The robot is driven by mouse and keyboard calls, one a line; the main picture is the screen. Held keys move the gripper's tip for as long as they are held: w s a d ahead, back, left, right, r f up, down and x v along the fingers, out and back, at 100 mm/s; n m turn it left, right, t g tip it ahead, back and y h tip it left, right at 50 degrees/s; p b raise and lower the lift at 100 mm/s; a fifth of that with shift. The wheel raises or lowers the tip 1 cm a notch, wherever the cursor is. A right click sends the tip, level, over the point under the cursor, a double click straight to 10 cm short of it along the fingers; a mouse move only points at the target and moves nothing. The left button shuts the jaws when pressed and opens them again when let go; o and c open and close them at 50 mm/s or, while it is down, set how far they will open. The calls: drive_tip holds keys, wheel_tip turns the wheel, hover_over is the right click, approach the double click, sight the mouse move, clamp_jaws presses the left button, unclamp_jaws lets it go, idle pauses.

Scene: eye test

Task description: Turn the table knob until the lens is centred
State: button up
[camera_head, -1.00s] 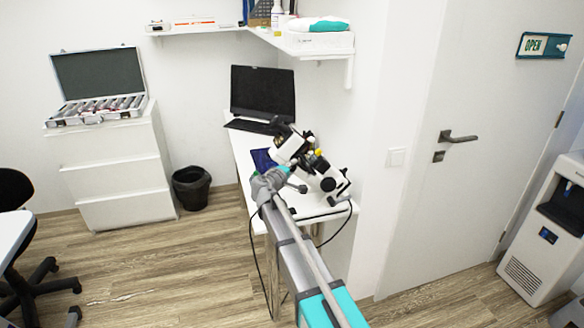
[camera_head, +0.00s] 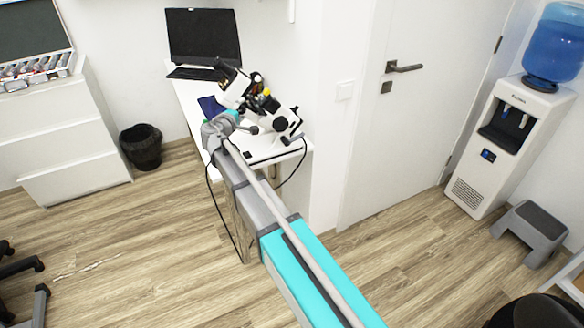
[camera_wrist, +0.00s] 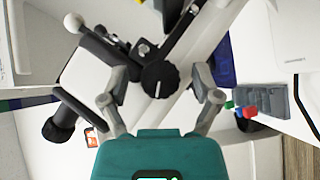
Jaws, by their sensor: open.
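A white and black eye instrument (camera_head: 238,92) stands on the small white table (camera_head: 190,92) in the head view. In the wrist view, a round black knob (camera_wrist: 160,79) with a white mark sits on its dark metal part. My gripper (camera_wrist: 160,72) is open, with one grey finger on each side of the knob and visible gaps between. I cannot tell how far the fingertips are from it in depth. In the head view my gripper (camera_head: 229,116) is beside the instrument, partly hidden by my wrist. I cannot pick out the lens for certain.
A dark monitor (camera_head: 203,36) and keyboard (camera_head: 194,73) stand at the table's back. A grey rack (camera_wrist: 265,103) with coloured pieces is at right in the wrist view. A black bin (camera_head: 141,147) is left of the table. A door and water dispenser (camera_head: 513,130) are right. Floor in front is open.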

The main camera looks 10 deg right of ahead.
drive_tip(key=shift+f+n+h+b, duration=0.2)
drive_tip(key=shift+n+h+b, duration=0.1)
drive_tip(key=shift+b, duration=0.25)
drive_tip(key=f+v, duration=0.1)
drive_tip(key=v, duration=1.3)
drive_tip(key=s+d+f+m+g+y+p, duration=0.1)
drive_tip(key=s+d+f+m+g+p, duration=0.2)
drive_tip(key=s+d, duration=0.4)
drive_tip(key=s+d+f+m+g+y+p, duration=0.2)
drive_tip(key=s+d+f+m+g+p, duration=0.2)
drive_tip(key=s+d+g, duration=0.4)
drive_tip(key=shift+d+f+m+g, duration=0.3)
drive_tip(key=shift+d+f+m, duration=0.55)
drive_tip(key=shift+d, duration=2.4)
drive_tip(key=shift+r+m, duration=0.2)
drive_tip(key=shift+m, duration=0.05)
